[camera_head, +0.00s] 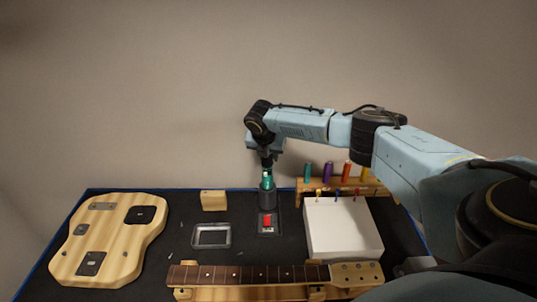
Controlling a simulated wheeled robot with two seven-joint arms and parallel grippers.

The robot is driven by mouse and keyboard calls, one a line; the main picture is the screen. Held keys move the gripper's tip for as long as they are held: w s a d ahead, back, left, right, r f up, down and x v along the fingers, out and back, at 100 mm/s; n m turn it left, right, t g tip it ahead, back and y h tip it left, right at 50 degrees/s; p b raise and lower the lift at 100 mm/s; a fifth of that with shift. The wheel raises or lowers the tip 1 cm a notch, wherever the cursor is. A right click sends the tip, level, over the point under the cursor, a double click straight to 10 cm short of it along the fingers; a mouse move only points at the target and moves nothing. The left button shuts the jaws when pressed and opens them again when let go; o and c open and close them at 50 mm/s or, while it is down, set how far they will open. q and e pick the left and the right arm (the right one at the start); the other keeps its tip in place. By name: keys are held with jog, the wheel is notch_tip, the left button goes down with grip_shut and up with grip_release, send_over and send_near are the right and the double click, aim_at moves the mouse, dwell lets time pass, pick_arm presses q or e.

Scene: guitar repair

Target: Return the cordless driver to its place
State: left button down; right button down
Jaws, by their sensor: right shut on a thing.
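The cordless driver (267,182) shows as a small teal upright body at the back middle of the bench. My right gripper (267,170) reaches down from above and is shut on its top. Directly below the teal part is a dark cylinder (267,199); I cannot tell whether it is the driver's lower part or a holder around it. My left gripper is not in view.
A guitar body (75,262) lies at left and a fretted neck (240,274) along the front. A wooden block (214,200), a metal tray (211,245) and a white box (343,240) stand around the driver. A wooden rack (307,186) holds several coloured tools at back right.

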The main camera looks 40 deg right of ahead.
jog(key=shift+f+b, duration=0.6)
jog(key=shift+f, duration=0.9)
jog(key=c, duration=0.9)
grip_release()
jog(key=v, duration=1.3)
jog(key=shift+r+b, duration=0.2)
jog(key=shift+b, duration=0.1)
